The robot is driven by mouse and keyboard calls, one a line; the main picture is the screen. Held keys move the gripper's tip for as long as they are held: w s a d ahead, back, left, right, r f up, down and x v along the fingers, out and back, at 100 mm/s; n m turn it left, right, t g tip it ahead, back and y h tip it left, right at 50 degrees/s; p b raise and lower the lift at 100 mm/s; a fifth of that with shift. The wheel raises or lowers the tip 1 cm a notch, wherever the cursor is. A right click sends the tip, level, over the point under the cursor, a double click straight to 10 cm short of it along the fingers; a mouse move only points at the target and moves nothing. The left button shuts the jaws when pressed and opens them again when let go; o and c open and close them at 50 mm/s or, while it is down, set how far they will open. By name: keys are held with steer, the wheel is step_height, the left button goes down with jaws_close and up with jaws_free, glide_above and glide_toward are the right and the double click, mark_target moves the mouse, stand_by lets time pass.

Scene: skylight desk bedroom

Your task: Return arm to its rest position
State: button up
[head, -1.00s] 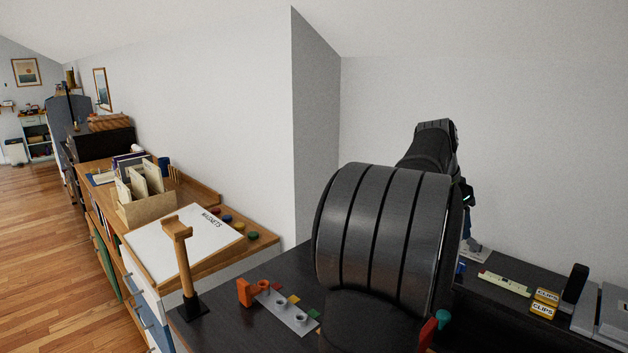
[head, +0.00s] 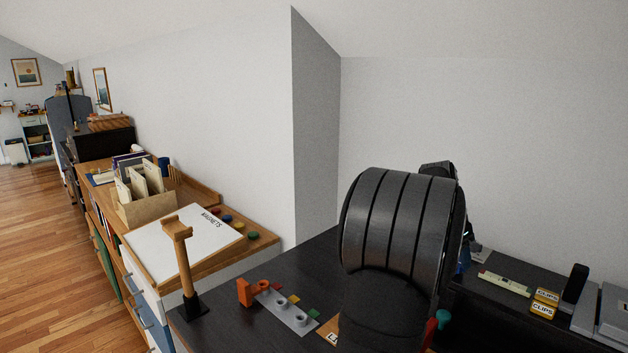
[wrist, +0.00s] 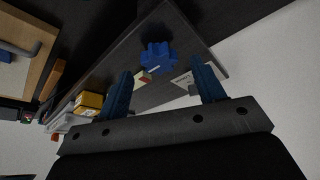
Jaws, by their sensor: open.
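My arm fills the right middle of the head view, and its dark upper link hides much of the desk behind it. My gripper (wrist: 163,90) shows in the wrist view as two blue fingers standing well apart, open with nothing between the tips. Beyond the fingers a blue lobed object (wrist: 157,58) sits on a dark surface, apart from them. In the head view the gripper itself is mostly hidden behind my arm.
On the dark desk stand a wooden post (head: 181,262), an orange piece (head: 245,292) and a grey plate with holes (head: 287,312). Yellow CLIPS boxes (head: 543,304) and a black upright block (head: 574,284) are at right. A whiteboard labelled MAGNETS (head: 183,243) lies left.

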steer(key=shift+x, duration=1.25)
steer(key=shift+a, duration=0.1)
stand_by(1.1)
steer(key=s+a+r+n, duration=0.1)
steer(key=s+a+r, duration=0.1)
steer(key=r, duration=0.9)
steer(key=shift+a+t, duration=0.3)
steer(key=shift+a, duration=0.5)
steer(key=shift+r, duration=0.1)
steer(key=shift+r, duration=0.1)
